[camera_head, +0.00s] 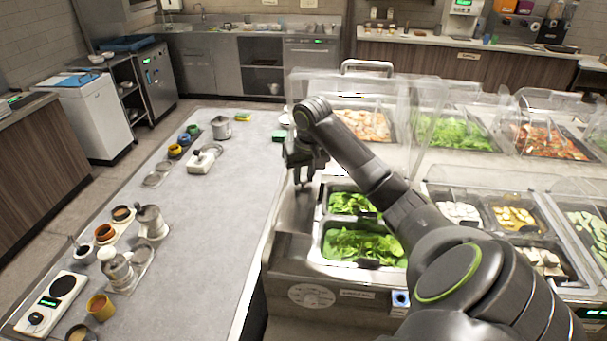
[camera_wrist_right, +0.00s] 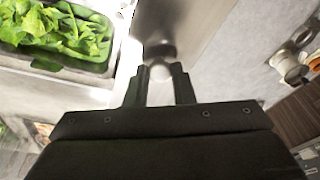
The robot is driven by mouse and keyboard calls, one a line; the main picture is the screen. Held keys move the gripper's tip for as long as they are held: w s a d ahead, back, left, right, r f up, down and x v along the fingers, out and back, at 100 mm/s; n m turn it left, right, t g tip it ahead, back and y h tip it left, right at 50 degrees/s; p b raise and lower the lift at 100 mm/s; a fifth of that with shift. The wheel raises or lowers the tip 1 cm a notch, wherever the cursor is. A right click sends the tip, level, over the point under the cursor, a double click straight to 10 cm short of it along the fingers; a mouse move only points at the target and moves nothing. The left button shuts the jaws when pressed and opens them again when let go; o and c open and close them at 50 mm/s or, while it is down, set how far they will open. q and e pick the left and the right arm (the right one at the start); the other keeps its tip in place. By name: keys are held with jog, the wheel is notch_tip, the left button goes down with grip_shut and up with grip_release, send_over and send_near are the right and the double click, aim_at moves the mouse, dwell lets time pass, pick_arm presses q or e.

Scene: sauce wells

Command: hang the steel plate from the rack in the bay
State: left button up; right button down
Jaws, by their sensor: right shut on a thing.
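My right gripper (camera_head: 305,172) reaches down over the left end of the serving counter, beside the pans of greens. In the right wrist view its two fingers (camera_wrist_right: 160,78) are shut on a small pale round knob. A shiny steel plate (camera_wrist_right: 197,28) extends from behind the knob; it also shows as a grey steel surface (camera_head: 292,212) below the gripper in the head view. The plate appears flat on the counter, though its edges and any gap under it are hard to tell. I cannot make out the rack or the bay. My left gripper is not in view.
Two pans of greens (camera_head: 362,243) are right of the gripper, under my right arm. A clear guard (camera_head: 420,98) stands behind. A long grey table (camera_head: 215,235) at left holds several pots and a scale (camera_head: 50,303); its middle is clear.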

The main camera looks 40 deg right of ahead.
jog(key=shift+f+b, duration=0.75)
jog(key=shift+f, duration=0.05)
jog(key=shift+f+b, duration=0.5)
jog(key=shift+b, duration=0.05)
jog(key=shift+f, duration=0.3)
jog(key=shift+f+b, duration=0.3)
jog(key=shift+f, duration=2.75)
jog(key=shift+f+p, duration=0.3)
jog(key=shift+f, duration=0.2)
jog(key=c, duration=1.1)
grip_release()
jog(key=shift+c, duration=0.2)
